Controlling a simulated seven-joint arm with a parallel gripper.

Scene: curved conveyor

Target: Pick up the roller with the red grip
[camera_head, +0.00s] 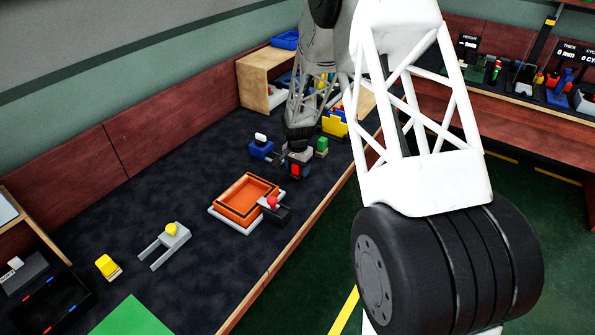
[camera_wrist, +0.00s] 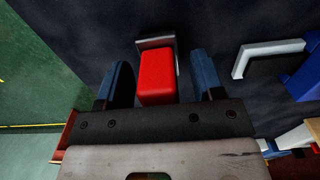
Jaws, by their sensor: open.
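The roller's red grip (camera_wrist: 156,80) lies between the two blue fingers of my gripper (camera_wrist: 160,84) in the wrist view. A grey metal bracket (camera_wrist: 155,42) shows at the grip's far end. A gap shows on each side of the grip, wider on the right. My gripper is open. In the head view my gripper (camera_head: 298,160) is low over the dark bench, with the red grip (camera_head: 294,171) visible at its fingers. The rest of the roller is mostly hidden by the gripper.
A blue tool with a white knob (camera_head: 261,148) stands close left of my gripper, and a green block (camera_head: 322,146) close right. An orange tray (camera_head: 246,198) and a dark item with a red ball (camera_head: 274,207) lie nearer. The bench edge (camera_head: 290,252) runs along the right.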

